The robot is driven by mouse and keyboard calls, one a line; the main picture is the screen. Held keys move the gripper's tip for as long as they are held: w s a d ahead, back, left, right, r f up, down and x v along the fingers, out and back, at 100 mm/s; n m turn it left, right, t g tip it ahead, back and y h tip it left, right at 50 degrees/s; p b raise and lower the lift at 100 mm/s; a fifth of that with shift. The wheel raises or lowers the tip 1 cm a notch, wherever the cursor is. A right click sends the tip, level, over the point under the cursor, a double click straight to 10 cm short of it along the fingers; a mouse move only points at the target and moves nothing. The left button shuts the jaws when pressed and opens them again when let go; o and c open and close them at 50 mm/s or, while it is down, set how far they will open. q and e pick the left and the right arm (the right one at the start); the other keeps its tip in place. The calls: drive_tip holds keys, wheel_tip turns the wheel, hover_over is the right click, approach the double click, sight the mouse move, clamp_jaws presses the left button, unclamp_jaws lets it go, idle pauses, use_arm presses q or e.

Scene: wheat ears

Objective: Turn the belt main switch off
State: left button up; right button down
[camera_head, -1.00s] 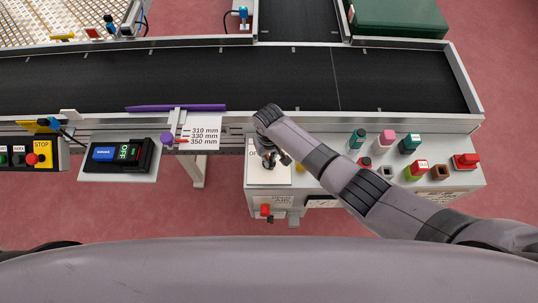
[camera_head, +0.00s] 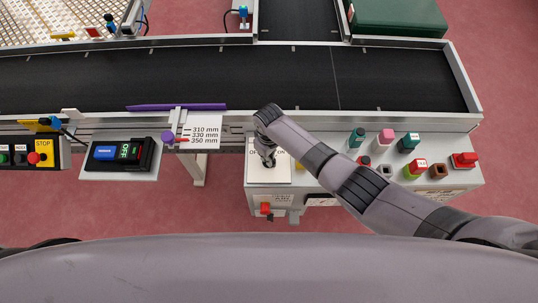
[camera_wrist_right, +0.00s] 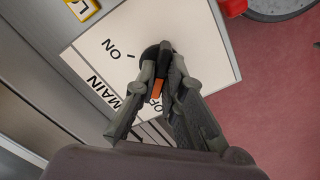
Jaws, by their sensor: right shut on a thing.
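The main switch plate (camera_head: 255,176) is a white square on the left of the grey control box (camera_head: 460,180). In the right wrist view the plate (camera_wrist_right: 195,30) carries the words ON and MAIN, with a partly covered OFF. The switch knob (camera_wrist_right: 152,52) is black with an orange mark (camera_wrist_right: 157,90) that lies near the OFF label. My right gripper (camera_wrist_right: 162,72) is shut on the knob, one finger on each side. In the head view this gripper (camera_head: 268,161) hides most of the knob. My left gripper is not in view.
Several coloured buttons and knobs, including a red one (camera_head: 465,160), stand on the box right of the plate, some beneath my right arm. The black conveyor belt (camera_head: 300,80) runs behind. A blue and black OFF unit (camera_head: 105,152) is at the left.

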drive_tip(key=c, duration=1.7)
unclamp_jaws()
wheel_tip(320, 180, up, 12)
drive_tip(key=shift+r, duration=0.1)
